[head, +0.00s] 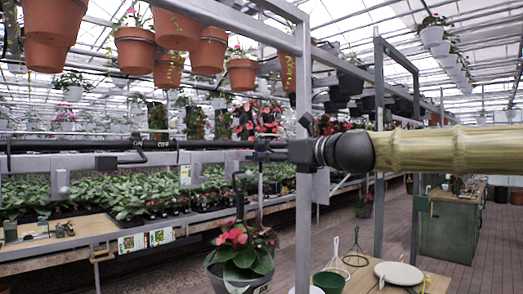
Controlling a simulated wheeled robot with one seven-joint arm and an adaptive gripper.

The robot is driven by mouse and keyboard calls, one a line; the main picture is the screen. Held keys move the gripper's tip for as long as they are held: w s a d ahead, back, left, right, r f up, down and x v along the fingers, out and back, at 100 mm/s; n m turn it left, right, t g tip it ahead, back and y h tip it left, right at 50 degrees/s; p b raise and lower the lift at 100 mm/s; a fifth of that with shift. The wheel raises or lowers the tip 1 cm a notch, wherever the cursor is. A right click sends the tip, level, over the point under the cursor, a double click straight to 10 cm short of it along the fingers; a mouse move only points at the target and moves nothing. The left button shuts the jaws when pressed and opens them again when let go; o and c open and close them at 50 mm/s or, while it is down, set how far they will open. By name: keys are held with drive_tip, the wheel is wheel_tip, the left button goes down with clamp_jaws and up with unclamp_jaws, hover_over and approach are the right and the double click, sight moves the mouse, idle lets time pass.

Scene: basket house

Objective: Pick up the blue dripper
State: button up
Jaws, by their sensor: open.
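I cannot make out a blue dripper in the head view. A small wooden table (437,284) shows at the bottom right, cut off by the lower edge. On it are a green bowl (328,282), a round white plate (398,273) and two thin-handled loop-shaped items, one pale (335,261) and one dark (356,254). Their exact kind is too small to tell. My gripper is not in view.
A bamboo-textured cylinder (450,148) with a dark rounded end crosses the right side close to me. A grey metal post (303,200) stands near the middle. A potted red-flowered plant (240,262) is left of it. A green cabinet (448,230) stands at right on the brick floor.

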sight(261, 151)
drive_tip(key=x, duration=0.2)
drive_tip(key=p+x, duration=0.1)
drive_tip(key=shift+a, duration=0.5)
drive_tip(key=shift+w, duration=0.3)
drive_tip(key=shift+s+r, duration=0.35)
drive_tip(key=shift+s, duration=0.35)
drive_tip(key=shift+c, duration=0.2)
drive_tip(key=shift+w+f, duration=0.2)
drive_tip(key=shift+w, duration=0.2)
drive_tip(key=c, duration=0.7)
drive_tip(key=shift+c, duration=0.5)
drive_tip(key=shift+s+d+r, duration=0.1)
drive_tip(key=shift+s+r, duration=0.05)
drive_tip(key=shift+s, duration=0.05)
drive_tip(key=shift+w, duration=0.1)
